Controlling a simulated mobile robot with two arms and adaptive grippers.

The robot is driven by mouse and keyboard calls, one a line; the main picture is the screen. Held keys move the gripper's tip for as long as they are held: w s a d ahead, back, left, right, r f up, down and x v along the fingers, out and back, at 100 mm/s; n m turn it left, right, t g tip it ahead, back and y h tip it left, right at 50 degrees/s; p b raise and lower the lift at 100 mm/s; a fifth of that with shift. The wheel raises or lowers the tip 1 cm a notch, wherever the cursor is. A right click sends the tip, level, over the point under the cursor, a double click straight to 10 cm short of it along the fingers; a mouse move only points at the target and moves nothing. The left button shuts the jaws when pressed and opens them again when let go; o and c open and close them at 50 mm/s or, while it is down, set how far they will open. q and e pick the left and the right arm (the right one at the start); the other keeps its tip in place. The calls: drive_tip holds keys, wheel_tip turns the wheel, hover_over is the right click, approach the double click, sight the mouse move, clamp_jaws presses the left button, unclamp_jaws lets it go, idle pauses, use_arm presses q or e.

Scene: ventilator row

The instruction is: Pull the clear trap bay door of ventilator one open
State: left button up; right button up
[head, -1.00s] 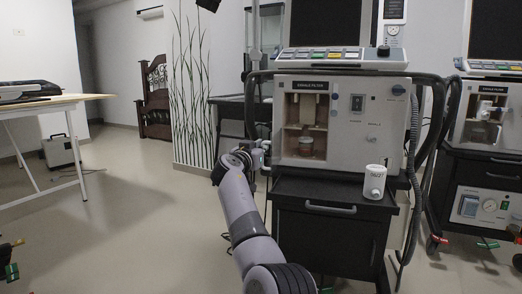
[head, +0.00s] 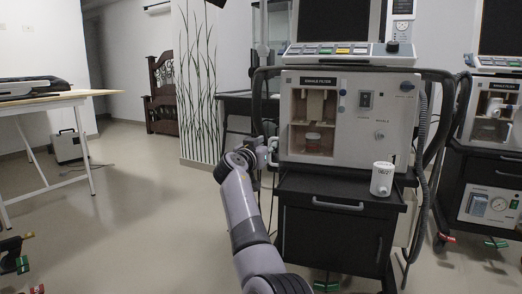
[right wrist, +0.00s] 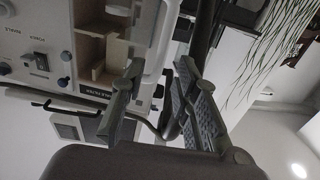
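Ventilator one (head: 367,135) stands ahead in the head view, a pale box on a black cart. My right gripper (head: 268,150) is at the left edge of the ventilator front, beside the bay. In the right wrist view the bay (right wrist: 94,45) lies left of the fingers, which are apart with nothing clearly held between them. My left gripper is not in view.
A white labelled mug-like container (head: 382,180) stands on the black cart top (head: 335,190). Dark hoses (head: 424,125) hang on the ventilator's right. A second ventilator (head: 492,120) stands further right. A table (head: 45,100) is at far left, with open floor between.

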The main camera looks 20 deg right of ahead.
drive_tip(key=shift+v, duration=2.85)
